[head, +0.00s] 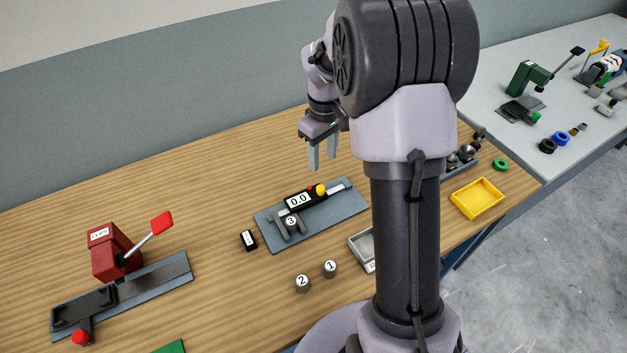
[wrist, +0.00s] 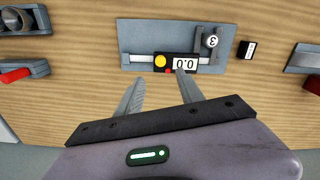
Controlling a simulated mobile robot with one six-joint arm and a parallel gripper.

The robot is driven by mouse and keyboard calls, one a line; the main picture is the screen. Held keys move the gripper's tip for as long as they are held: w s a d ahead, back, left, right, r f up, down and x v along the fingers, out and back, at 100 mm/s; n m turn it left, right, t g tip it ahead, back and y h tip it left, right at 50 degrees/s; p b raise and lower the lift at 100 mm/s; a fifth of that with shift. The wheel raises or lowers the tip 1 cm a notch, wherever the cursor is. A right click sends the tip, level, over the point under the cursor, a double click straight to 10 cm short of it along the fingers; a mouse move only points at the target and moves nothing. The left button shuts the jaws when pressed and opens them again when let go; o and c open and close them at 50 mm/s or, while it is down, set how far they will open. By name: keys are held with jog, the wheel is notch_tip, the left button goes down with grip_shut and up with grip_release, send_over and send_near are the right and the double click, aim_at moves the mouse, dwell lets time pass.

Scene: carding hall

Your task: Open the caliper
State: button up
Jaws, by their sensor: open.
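The caliper (head: 300,201) lies on a grey plate (head: 345,205) on the wooden bench. Its black slider shows the reading 0.0 and carries a yellow knob (head: 320,189) and a small red button. A cylinder marked 3 (head: 291,222) stands at the caliper's jaws. The caliper (wrist: 183,62) also shows in the wrist view, with the yellow knob (wrist: 160,61) beside the display. My gripper (head: 322,160) is open and empty above the bench, behind the caliper plate. In the wrist view my gripper (wrist: 158,80) has its fingers apart, pointing towards the caliper, touching nothing visible.
Cylinders marked 2 (head: 302,284) and 1 (head: 330,268) stand in front of the plate. A small black block (head: 248,240) lies left of it. A red lever device (head: 112,252) is at far left, a yellow tray (head: 477,198) at right. Bare bench lies behind the plate.

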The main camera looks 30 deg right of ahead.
aim_at(321, 187)
notch_tip(321, 187, down, 12)
jog(key=b, duration=0.3)
jog(key=shift+r, duration=0.15)
grip_shut()
dwell(1.0)
